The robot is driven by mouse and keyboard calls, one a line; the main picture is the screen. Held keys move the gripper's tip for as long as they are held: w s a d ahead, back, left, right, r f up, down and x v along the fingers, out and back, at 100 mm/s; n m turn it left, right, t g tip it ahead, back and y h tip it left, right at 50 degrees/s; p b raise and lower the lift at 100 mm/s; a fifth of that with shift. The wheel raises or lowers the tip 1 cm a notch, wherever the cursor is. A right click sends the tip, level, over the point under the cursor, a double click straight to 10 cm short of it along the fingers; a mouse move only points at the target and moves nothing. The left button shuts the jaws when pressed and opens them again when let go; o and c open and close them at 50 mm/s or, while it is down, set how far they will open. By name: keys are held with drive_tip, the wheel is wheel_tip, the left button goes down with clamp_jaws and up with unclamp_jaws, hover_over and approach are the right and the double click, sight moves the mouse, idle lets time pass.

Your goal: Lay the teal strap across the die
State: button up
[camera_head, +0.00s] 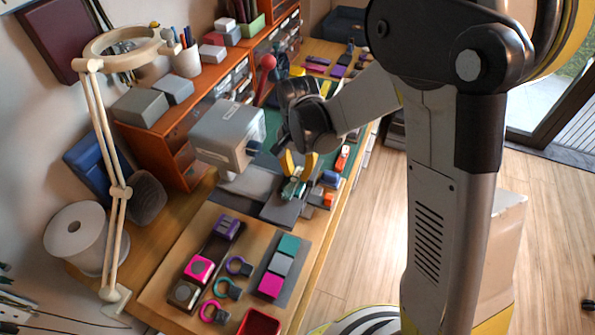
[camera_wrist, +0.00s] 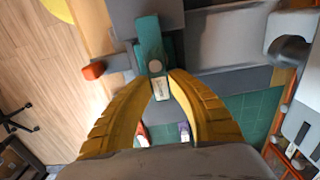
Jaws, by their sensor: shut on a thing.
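My gripper (camera_head: 297,170), with two yellow fingers, points down beside the grey press (camera_head: 222,136). In the wrist view its fingertips (camera_wrist: 161,86) are closed on the near end of the teal strap (camera_wrist: 150,42). The strap extends away from the fingers over grey metal parts and has a pale round snap. The strap also shows below the fingers in the head view (camera_head: 292,188). Grey blocks and plates of the press base (camera_head: 252,182) lie under and beside it. I cannot tell which part is the die, or whether the strap touches it.
An orange-tipped lever (camera_wrist: 93,71) sticks out left of the strap in the wrist view. A beige lamp (camera_head: 122,190) stands at left. Small tools crowd the bench's right edge.

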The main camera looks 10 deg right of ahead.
drive_tip(key=shift+f, duration=0.2)
drive_tip(key=o, duration=0.9)
wheel_tip(320, 180, up, 12)
drive_tip(key=shift+r, duration=0.1)
